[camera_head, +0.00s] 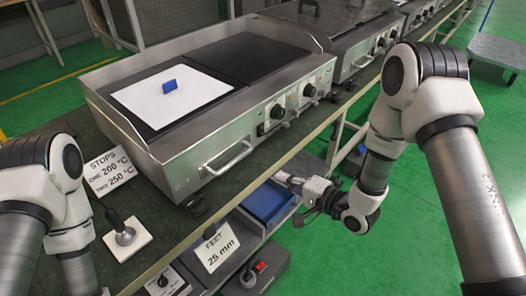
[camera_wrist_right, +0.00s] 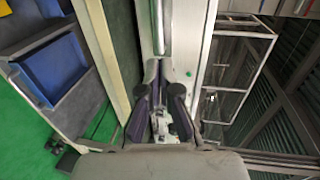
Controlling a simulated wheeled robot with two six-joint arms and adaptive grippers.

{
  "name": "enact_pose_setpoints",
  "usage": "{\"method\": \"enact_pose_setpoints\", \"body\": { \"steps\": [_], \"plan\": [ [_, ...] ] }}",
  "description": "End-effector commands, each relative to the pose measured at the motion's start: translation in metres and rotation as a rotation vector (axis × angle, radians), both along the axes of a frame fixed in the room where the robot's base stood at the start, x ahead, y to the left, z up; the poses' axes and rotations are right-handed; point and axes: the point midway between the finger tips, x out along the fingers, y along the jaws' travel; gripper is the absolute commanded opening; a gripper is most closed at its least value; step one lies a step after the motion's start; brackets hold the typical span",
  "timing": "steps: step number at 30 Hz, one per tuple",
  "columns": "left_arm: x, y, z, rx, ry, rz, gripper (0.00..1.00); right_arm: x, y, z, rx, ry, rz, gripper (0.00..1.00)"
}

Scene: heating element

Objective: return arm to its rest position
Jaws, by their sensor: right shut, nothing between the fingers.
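My right arm comes in from the right. Its gripper (camera_head: 284,180) is low in front of the steel griddle (camera_head: 215,165), near the edge of the dark green bench, pointing left in the head view. In the right wrist view the gripper (camera_wrist_right: 158,78) has its fingers together with nothing between them, in front of a pale vertical surface. I cannot tell whether the fingertips touch the griddle or bench.
A white sheet (camera_head: 195,105) with a blue block (camera_head: 169,86) lies on the griddle's top. Two signs, "STOPS" (camera_head: 108,170) and "FEET 25 mm" (camera_head: 217,248), and a white plate with a dark-handled tool (camera_head: 126,240) are near. A blue bin (camera_head: 267,200) sits below.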

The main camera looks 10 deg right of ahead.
Motion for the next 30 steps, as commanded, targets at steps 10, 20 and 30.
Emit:
{"method": "enact_pose_setpoints", "body": {
  "steps": [10,20,30],
  "plan": [
    [0.0,0.0,0.0,0.0,0.0,0.0,1.0,-0.036,0.005,-0.058,-0.017,0.142,-0.004,0.0],
    [0.0,0.0,0.0,0.0,0.0,0.0,1.0,-0.218,-0.067,-0.209,-0.868,0.611,0.18,0.0],
    [-0.001,0.0,0.032,0.0,0.002,0.0,1.0,-0.298,-0.099,-0.181,-1.253,0.643,0.736,0.0]
  ]
}}
